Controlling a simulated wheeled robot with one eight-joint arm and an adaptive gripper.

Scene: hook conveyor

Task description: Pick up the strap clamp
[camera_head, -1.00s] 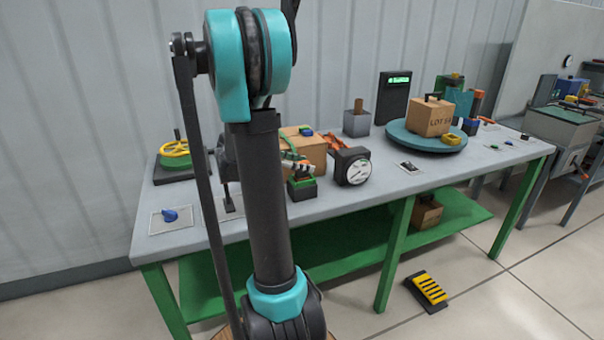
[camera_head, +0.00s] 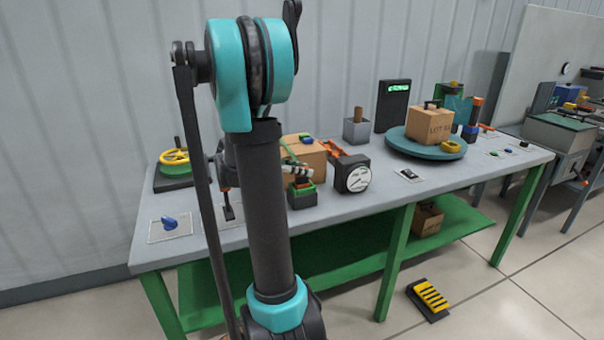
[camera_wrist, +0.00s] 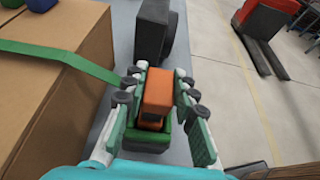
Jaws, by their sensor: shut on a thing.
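The thing I take to be the strap clamp is an orange block (camera_wrist: 158,90) between my fingers in the wrist view. My gripper (camera_wrist: 161,82) is shut on it, with one white-and-teal finger on each side. Below it is a green holder (camera_wrist: 150,137), which also shows on a dark base in the head view (camera_head: 301,187); I cannot tell whether the clamp still touches it. A green strap (camera_wrist: 62,56) runs from the cardboard box toward the left finger. In the head view my gripper (camera_head: 298,172) is small and the clamp is hard to make out.
A cardboard box (camera_head: 308,160) stands close to the left of my gripper, and a round dial gauge (camera_head: 353,174) close to the right. A turntable (camera_head: 396,139) carries a box marked LOT. A lever plate, blue knob (camera_head: 170,223) and yellow handwheel (camera_head: 174,157) are at the left.

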